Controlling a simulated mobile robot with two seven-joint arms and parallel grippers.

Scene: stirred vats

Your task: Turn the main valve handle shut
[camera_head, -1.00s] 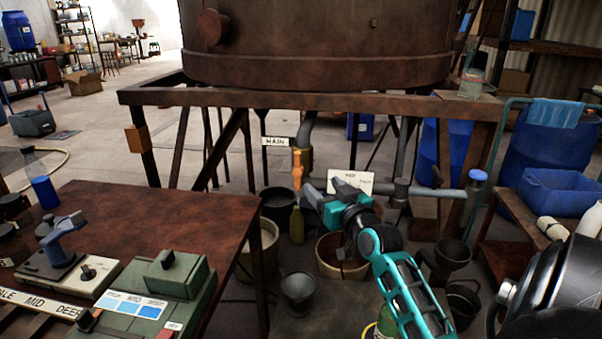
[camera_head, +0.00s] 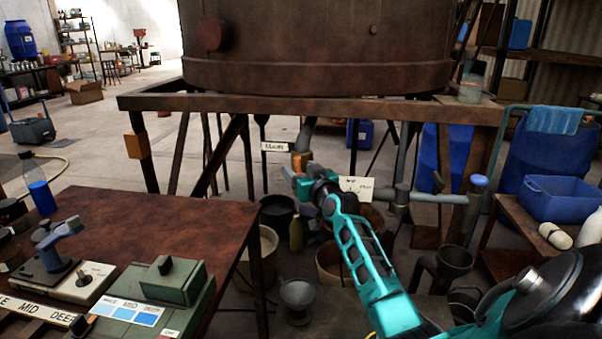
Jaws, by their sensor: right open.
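The MAIN label (camera_head: 275,147) hangs under the vat's frame, beside the grey outlet pipe (camera_head: 306,134). Just right of the label, an orange-brown part of the main valve (camera_head: 302,160) shows above my right gripper. The orange handle is mostly hidden behind the gripper. My right gripper (camera_head: 291,174) is open, with its fingers at the valve; I cannot tell whether they touch the handle or are around it. The teal right arm reaches in from the lower right. My left gripper is out of view.
The rusty vat (camera_head: 318,72) and its frame beam (camera_head: 310,102) are above the valve. A grey side pipe (camera_head: 430,197) with a white card (camera_head: 357,188) is to the right. Buckets stand below. A brown table (camera_head: 175,218) with control boxes fills the lower left.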

